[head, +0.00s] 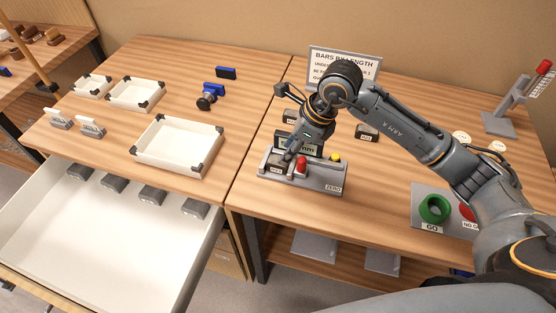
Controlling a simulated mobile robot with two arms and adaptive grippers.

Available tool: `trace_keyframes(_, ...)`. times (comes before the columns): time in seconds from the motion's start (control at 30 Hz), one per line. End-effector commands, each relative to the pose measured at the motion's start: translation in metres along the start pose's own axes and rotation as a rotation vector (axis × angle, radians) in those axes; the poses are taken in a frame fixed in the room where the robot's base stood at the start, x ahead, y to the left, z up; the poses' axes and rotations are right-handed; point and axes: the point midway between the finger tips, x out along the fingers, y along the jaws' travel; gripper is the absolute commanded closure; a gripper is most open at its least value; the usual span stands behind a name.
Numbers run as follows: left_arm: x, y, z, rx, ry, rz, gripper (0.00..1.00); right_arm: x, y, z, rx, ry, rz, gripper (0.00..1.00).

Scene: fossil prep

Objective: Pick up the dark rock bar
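Several dark grey rock bars are in view. One dark bar (280,165) with a small pale label sits on the left part of a grey measuring gauge (318,182). Two more labelled dark bars stand on the right table behind the gauge, one at the left (290,117) and one at the right (367,133). My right gripper (289,156) points down at the gauge, right by the bar on it. Its fingers are small and partly merge with the dark bar, so I cannot tell whether they grip it. My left gripper is not in view.
The gauge has a red knob (301,164) and a yellow button (336,157). A sign (343,68) stands behind. White trays (179,146) are on the left table, above an open drawer (85,238) with several grey blocks.

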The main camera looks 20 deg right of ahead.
Motion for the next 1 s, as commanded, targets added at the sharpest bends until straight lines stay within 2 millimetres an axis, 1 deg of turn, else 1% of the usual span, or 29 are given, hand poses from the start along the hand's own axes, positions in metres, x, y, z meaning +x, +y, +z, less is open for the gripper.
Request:
trace_keyframes(0.07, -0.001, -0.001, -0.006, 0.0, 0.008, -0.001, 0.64, 0.004, 0.0, 0.0, 0.0, -0.001, 0.0, 0.6)
trace_keyframes(0.17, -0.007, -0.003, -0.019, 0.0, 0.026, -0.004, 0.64, 0.011, 0.001, -0.001, 0.001, 0.002, 0.003, 0.6)
trace_keyframes(0.23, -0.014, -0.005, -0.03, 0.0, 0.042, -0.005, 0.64, 0.02, 0.001, -0.002, 0.001, 0.003, 0.004, 0.6)
trace_keyframes(0.33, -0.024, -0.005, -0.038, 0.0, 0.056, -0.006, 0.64, 0.036, 0.0, -0.004, 0.002, 0.003, 0.005, 0.6)
trace_keyframes(0.4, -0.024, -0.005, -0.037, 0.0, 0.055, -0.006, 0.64, 0.046, -0.001, -0.004, 0.001, 0.0, 0.002, 0.6)
trace_keyframes(0.5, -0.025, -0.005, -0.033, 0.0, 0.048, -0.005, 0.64, 0.054, -0.001, -0.004, -0.001, -0.001, 0.001, 0.6)
trace_keyframes(0.73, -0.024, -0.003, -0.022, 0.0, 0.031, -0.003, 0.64, 0.057, -0.002, -0.005, -0.001, -0.001, -0.001, 0.6)
trace_keyframes(0.77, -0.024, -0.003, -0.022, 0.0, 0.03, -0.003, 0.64, 0.057, -0.002, -0.005, -0.001, -0.001, -0.001, 0.62)
trace_keyframes(0.8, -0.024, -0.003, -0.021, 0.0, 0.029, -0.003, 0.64, 0.057, -0.002, -0.005, -0.001, -0.001, -0.001, 0.71)
trace_keyframes(0.93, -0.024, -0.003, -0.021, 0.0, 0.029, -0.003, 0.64, 0.057, -0.002, -0.005, -0.001, -0.001, -0.001, 0.97)
trace_keyframes(0.97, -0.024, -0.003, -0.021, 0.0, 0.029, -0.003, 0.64, 0.057, -0.002, -0.005, -0.001, -0.001, -0.001, 1.0)
trace_keyframes(1.0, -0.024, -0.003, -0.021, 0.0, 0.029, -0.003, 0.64, 0.056, -0.002, -0.004, -0.002, -0.002, -0.001, 1.0)
